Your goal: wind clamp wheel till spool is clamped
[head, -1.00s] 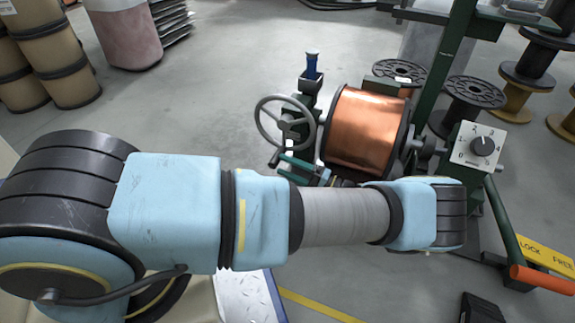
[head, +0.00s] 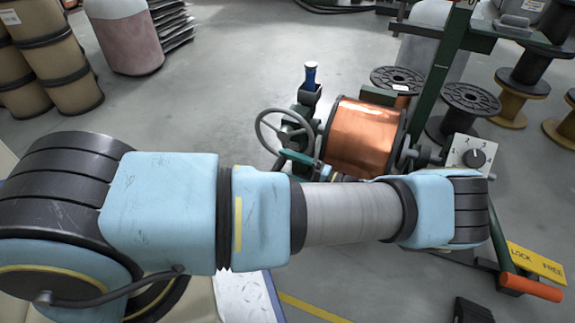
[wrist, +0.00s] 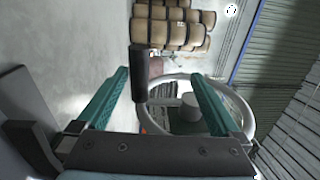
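The clamp wheel (head: 258,130) is a grey spoked handwheel left of the copper spool (head: 362,137), in the middle of the head view. In the wrist view its pale rim (wrist: 243,112) and hub (wrist: 192,108) lie ahead of my gripper. Its dark upright handle (wrist: 140,75) shows between the fingers, nearer the left one. My gripper (wrist: 160,73) is open, with its two green fingers wide apart and no visible grip on the handle. In the head view a green finger (head: 298,158) shows at the wheel's lower edge; my arm hides the rest of the gripper.
A dial box (head: 470,155) and a green post (head: 445,75) stand right of the spool. A yellow LOCK/FREE plate (head: 537,262) and an orange handle (head: 530,288) sit at lower right. Empty black spools (head: 470,98) stand behind. The floor behind the wheel is clear.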

